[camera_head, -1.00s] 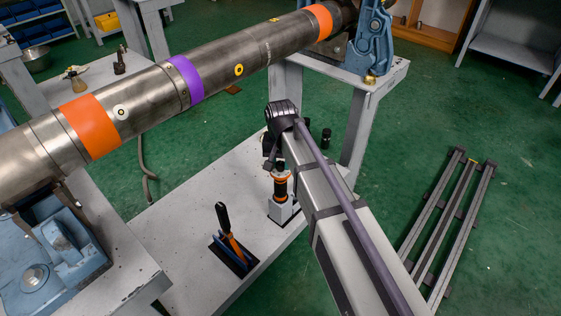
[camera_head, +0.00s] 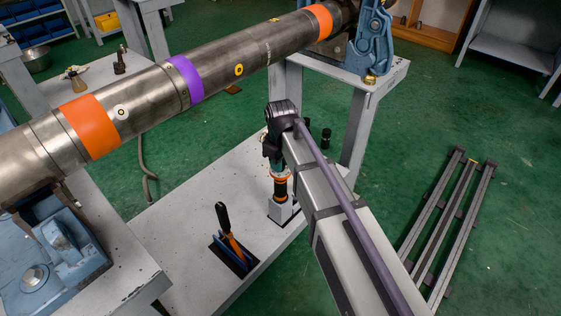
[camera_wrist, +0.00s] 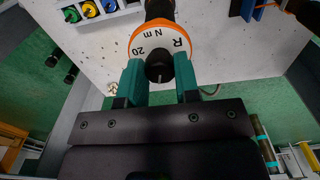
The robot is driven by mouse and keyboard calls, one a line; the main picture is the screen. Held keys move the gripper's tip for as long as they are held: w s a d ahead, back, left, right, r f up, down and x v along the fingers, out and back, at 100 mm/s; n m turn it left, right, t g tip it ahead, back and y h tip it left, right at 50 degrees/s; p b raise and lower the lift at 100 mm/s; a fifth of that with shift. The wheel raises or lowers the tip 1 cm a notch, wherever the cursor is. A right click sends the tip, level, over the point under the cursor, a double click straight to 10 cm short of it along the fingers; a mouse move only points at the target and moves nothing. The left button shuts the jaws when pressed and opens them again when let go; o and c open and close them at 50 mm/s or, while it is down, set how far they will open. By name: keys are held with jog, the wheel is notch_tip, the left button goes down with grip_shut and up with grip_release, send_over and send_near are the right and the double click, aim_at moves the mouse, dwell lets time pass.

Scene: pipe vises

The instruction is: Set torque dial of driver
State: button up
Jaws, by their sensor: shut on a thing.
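The driver (camera_head: 281,188) stands upright in a pale holder (camera_head: 284,211) on the light workbench, dark with orange bands. In the wrist view its torque dial (camera_wrist: 160,38) is a white ring with an orange rim, marked "R", "N m" and "20". A dark round end piece (camera_wrist: 158,68) sits in front of the ring. My gripper (camera_wrist: 159,70) has its two teal fingers shut on the driver's dial end, one finger on each side. In the head view my gripper (camera_head: 278,163) is at the driver's top, partly hidden by my arm.
A large steel pipe (camera_head: 140,105) with orange and purple bands crosses above the bench. A tool with an orange handle (camera_head: 229,232) stands in a dark holder left of the driver. Coloured knobs (camera_wrist: 90,10) show at the wrist view's top left. Bare bench lies between.

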jog(key=n, duration=1.1)
jog(key=shift+n, duration=2.1)
jog(key=o, duration=0.9)
jog(key=shift+o, duration=0.2)
notch_tip(320, 180, up, 11)
jog(key=p, duration=1)
jog(key=shift+p, duration=0.4)
jog(key=shift+w+f, duration=0.1)
